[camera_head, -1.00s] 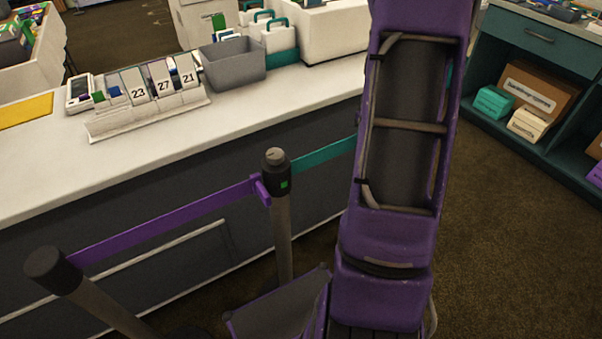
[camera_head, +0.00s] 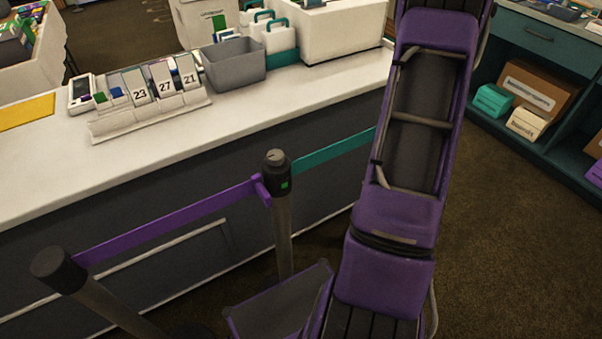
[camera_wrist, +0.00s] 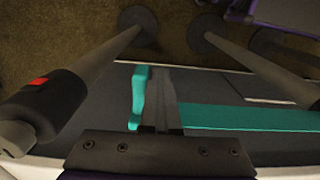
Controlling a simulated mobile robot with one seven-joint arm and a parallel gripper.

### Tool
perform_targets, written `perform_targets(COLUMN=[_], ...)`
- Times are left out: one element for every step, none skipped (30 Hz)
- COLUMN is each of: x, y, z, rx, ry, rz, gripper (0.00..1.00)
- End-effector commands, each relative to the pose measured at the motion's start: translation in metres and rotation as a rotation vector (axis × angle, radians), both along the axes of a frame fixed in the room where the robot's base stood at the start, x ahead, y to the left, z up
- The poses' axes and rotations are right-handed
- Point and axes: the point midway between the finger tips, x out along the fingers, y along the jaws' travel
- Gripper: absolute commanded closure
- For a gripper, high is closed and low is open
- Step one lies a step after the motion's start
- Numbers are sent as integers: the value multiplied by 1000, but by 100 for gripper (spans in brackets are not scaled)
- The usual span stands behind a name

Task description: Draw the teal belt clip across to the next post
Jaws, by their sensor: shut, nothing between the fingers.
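The teal belt (camera_head: 330,152) runs right from the middle post (camera_head: 283,215) and passes behind my arm. In the wrist view the belt (camera_wrist: 250,119) comes from the right edge to my gripper (camera_wrist: 160,125). The teal belt clip (camera_wrist: 138,97) stands upright just left of the fingers. My gripper is shut with nothing gripped; its fingers lie against or in front of the belt beside the clip. I cannot tell if they touch. A post with a red marker (camera_wrist: 50,97) is at the left, apart from the clip. My gripper is out of the head view.
A purple belt (camera_head: 170,221) links the middle post to a left post (camera_head: 58,270). A white counter (camera_head: 240,115) runs behind them, carrying a grey bin (camera_head: 233,62) and number cards (camera_head: 160,82). Teal shelving (camera_head: 530,40) stands right. Carpet is open between.

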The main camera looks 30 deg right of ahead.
Motion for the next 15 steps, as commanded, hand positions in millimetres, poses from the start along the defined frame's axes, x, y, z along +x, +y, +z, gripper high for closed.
perform_targets(x=[0,0,0,1,1,1,1,1,1,1,1,2,2,2,2], y=[-8,-11,-15,-18,-22,-26,-30,-33,-37,-40,-44,-48,-52,-55,-59], z=[1,1,1,1,2,1,1,1,2,1,1,2,2,2,1], rx=[-3,-3,-3,-3,-4,-4,-4,-3,-3,-3,-3,-4,-4,-3,-3], ry=[-2,-2,-1,-1,-2,-2,-2,-1,-1,-1,-1,-2,-2,-1,-1], rz=[-3,-2,-2,-2,-2,-2,-2,-2,-2,-2,-2,-2,-2,-2,-1], gripper=[100,100,100,100,100,100,100,100,100,100,100,100,100,100,100])
